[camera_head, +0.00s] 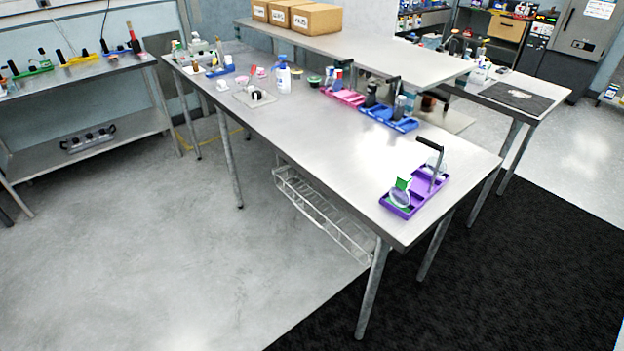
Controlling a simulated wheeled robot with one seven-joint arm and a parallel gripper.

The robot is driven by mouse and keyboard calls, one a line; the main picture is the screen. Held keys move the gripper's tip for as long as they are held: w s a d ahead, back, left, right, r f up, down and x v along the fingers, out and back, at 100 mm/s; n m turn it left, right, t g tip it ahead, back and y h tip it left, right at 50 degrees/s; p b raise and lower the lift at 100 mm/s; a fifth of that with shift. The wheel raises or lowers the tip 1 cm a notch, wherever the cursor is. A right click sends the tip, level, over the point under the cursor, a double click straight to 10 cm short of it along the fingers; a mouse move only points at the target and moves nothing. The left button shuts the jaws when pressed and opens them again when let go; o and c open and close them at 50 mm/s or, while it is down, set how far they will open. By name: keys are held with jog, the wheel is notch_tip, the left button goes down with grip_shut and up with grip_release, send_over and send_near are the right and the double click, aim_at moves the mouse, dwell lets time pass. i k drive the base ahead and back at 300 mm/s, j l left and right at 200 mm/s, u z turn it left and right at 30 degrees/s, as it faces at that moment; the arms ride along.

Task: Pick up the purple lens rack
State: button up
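The purple lens rack (417,206) lies on the near right end of the long steel table (290,128), close to the table's front edge. It is a shallow tray with a tall dark handle (436,166) rising from it. A round lens (400,196) and a green piece (403,183) stand at its near left end. Another round clear lens (436,166) stands near the handle. My gripper is not in view.
A blue rack (388,121) and a pink rack (343,96) stand further back on the table. A raised shelf (380,58) runs along its rear side. The steel surface left of the purple rack is clear. Grey floor (150,270) lies open in front, with a black mat (510,270) at right.

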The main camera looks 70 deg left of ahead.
aim_at(424, 185)
jog(key=u, duration=2)
jog(key=i+l+u, duration=0.1)
jog(key=i+u, duration=0.3)
jog(key=i+l+u, duration=0.2)
jog(key=i+u, duration=0.15)
jog(key=i+l+u, duration=0.4)
jog(key=i+j, duration=0.05)
jog(key=i, duration=0.05)
